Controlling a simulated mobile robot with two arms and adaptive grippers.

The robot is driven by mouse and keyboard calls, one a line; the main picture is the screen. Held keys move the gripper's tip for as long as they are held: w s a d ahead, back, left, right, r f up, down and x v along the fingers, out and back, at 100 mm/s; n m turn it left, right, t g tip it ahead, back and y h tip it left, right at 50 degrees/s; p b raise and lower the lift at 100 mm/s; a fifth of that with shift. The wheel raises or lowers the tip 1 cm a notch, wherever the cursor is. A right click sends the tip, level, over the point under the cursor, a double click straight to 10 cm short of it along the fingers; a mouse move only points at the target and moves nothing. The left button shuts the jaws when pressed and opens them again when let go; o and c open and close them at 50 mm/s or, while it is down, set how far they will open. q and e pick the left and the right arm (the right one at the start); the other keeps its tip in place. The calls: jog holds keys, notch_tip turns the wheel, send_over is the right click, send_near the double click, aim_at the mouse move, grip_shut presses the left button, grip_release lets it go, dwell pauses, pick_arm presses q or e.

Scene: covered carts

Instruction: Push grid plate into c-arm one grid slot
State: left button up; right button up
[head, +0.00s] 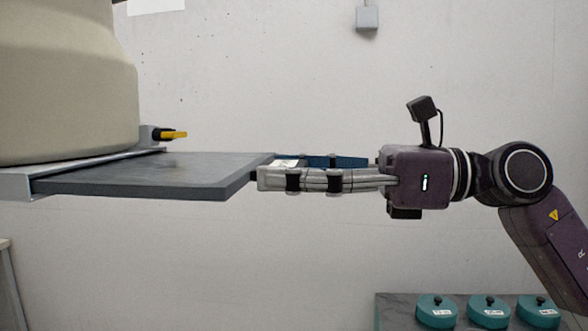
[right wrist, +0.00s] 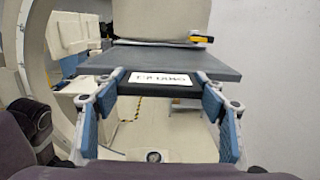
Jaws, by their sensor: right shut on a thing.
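The grid plate (head: 150,177) is a flat dark grey slab, level, with its left part in the metal rails of the slot (head: 80,168) under the beige c-arm housing (head: 65,85). Much of it sticks out to the right. My right gripper (head: 262,172) is shut on the plate's right end. In the right wrist view the plate (right wrist: 160,62) lies ahead, with a white label (right wrist: 160,78) on its near end between my right gripper's fingers (right wrist: 160,88). The part of the plate inside the slot is hidden. My left gripper is not in view.
A yellow lever (head: 173,135) sits by the slot's far rail. Several teal round objects (head: 489,311) stand on a dark surface at the lower right. A grey box (head: 367,18) hangs on the pale wall. The space under the plate looks clear.

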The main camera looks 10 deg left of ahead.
aim_at(142, 163)
jog(key=shift+a+p, duration=1.25)
jog(key=shift+a, duration=8.35)
